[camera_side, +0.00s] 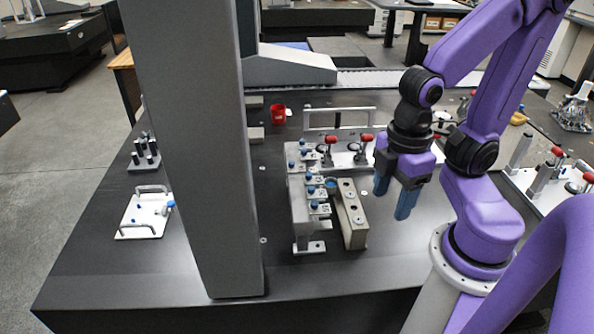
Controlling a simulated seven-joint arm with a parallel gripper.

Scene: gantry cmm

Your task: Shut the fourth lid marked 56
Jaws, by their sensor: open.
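A row of small lids with blue knobs (311,190) runs along the top of a grey block (301,226) in the middle of the dark table. Small marks show on the lids, but they are too small to read, so I cannot tell which one is marked 56. A round teal spot (331,183) shows beside the row; I cannot tell whether it is an open compartment. My gripper (393,198) hangs in the air to the right of the block. Its two blue fingers are apart, point downward and hold nothing. It touches none of the lids.
A grey bar with round holes (350,213) stands right of the block. Red-handled clamps (331,139) and a metal frame (340,109) stand behind. A thick grey column (196,150) rises at left. A red cup (278,115) stands behind. The table front is clear.

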